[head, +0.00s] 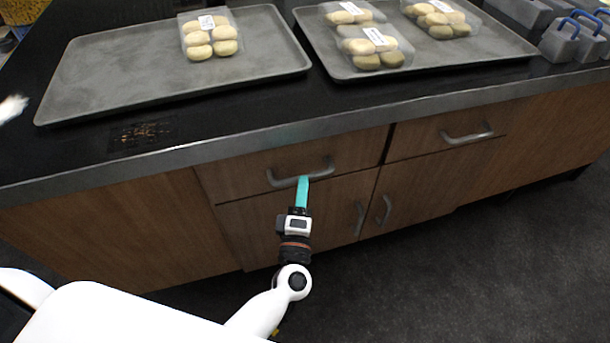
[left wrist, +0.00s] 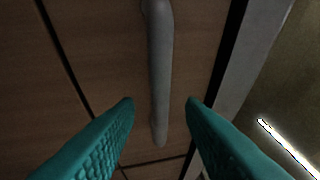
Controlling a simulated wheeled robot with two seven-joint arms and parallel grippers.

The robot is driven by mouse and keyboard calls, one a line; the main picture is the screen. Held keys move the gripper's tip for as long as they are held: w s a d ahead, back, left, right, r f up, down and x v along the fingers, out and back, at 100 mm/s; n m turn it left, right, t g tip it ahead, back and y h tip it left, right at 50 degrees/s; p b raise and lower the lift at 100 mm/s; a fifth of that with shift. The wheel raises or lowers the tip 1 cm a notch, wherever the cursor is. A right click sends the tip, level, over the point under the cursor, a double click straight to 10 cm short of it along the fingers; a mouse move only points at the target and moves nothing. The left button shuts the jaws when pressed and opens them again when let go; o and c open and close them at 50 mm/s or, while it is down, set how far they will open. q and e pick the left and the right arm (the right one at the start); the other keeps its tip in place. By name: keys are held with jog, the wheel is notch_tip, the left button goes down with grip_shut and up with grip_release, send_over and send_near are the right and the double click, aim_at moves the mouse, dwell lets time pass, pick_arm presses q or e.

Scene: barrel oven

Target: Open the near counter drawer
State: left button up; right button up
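The near counter drawer (head: 240,177) has a wooden front and sits under the counter edge; it looks closed. Its grey bar handle (head: 285,180) runs across the front. My left gripper (head: 302,182) is at the right part of this handle. In the left wrist view the handle (left wrist: 160,75) lies between the two teal fingers of my left gripper (left wrist: 160,108), with a gap on each side. The fingers are apart and do not visibly touch it. My right gripper is not in view.
A second drawer (head: 445,138) is to the right, with cupboard doors below. The dark counter (head: 190,140) carries two grey trays (head: 110,85) (head: 470,62) with packs of buns. Grey blocks with blue handles (head: 560,42) stand far right. The floor (head: 480,260) in front is clear.

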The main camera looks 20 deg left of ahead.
pick_arm(q)
jog(key=shift+x, duration=2.05)
jog(key=shift+c, duration=0.6)
grip_shut()
